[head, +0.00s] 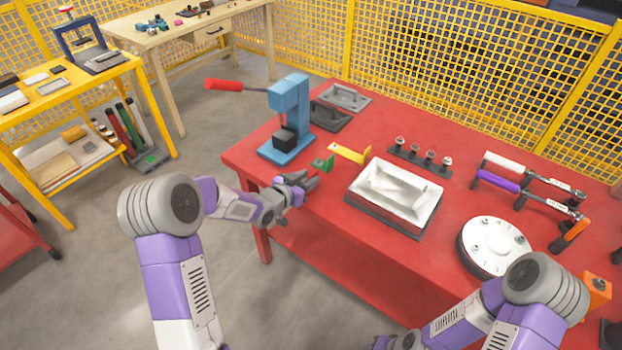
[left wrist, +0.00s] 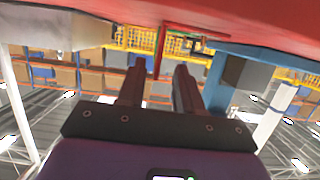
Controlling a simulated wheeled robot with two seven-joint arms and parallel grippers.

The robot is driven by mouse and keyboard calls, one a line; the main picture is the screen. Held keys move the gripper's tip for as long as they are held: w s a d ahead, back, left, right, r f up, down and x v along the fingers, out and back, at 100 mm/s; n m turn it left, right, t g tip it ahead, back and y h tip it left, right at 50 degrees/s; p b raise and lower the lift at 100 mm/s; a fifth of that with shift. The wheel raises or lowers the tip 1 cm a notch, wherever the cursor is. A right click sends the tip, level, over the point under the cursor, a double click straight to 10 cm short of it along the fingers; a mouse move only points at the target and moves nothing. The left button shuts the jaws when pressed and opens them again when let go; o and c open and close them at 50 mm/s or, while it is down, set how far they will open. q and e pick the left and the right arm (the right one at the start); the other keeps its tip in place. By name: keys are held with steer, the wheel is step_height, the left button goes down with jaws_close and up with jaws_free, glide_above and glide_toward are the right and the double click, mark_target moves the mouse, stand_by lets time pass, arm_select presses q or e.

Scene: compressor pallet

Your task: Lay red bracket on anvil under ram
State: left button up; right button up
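My left gripper (head: 304,182) is at the near left edge of the red table, fingers pointing toward the green bracket (head: 323,165). In the left wrist view, which is upside down, the two fingers (left wrist: 159,66) stand apart. A thin red upright piece (left wrist: 158,52), apparently the red bracket, shows between them with gaps on both sides; its depth is unclear. I cannot pick it out against the red table in the head view. The blue press (head: 290,105) stands behind the gripper, its dark ram block (head: 285,138) over the base. My right gripper (head: 385,342) is mostly cut off.
A yellow bracket (head: 350,152) lies right of the green one. A white tray-like block (head: 394,190) and a round white disc (head: 493,246) sit further right. Dark plates (head: 330,115) lie behind the press. The press's red handle (head: 224,85) sticks out left.

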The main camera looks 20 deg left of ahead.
mark_target(317, 173)
arm_select(q)
steer(key=b+x, duration=0.1)
steer(key=x, duration=0.4)
steer(key=shift+d+r, duration=0.15)
steer(key=shift+d, duration=0.05)
jaws_close()
